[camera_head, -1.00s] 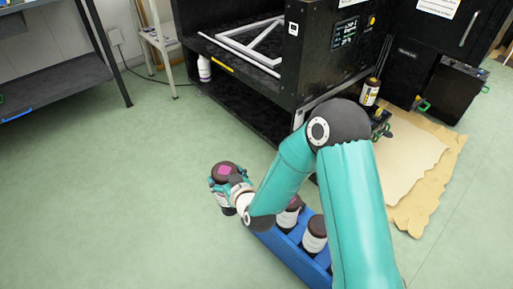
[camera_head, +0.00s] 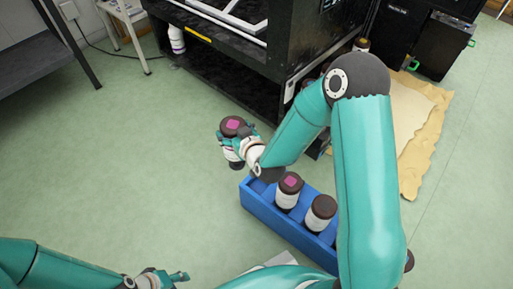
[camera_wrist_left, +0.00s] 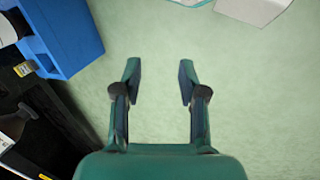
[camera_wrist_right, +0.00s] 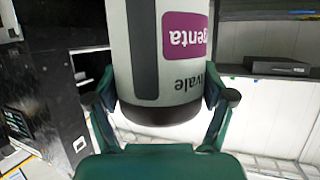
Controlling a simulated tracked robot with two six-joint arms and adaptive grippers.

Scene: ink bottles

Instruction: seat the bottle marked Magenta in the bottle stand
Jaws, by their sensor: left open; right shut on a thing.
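My right gripper (camera_head: 238,142) is shut on a white-bodied bottle with a dark cap and magenta top mark (camera_head: 233,125). It holds the bottle beyond the far left end of a blue compartmented box (camera_head: 265,209). In the right wrist view the bottle (camera_wrist_right: 145,75) fills the space between the fingers, and its magenta label shows "genta". I cannot tell its exact height above the floor. My left gripper (camera_head: 180,277) is open and empty low in the head view; its spread fingers show in the left wrist view (camera_wrist_left: 160,78). I cannot make out a separate bottle stand.
The blue box holds another magenta-marked bottle (camera_head: 288,198) and a plain dark-capped bottle (camera_head: 320,218). My right arm hides part of the box. A black cabinet (camera_head: 225,80) stands behind, with a white bottle (camera_head: 177,38) on its low shelf. Green floor (camera_head: 130,180) at left is clear.

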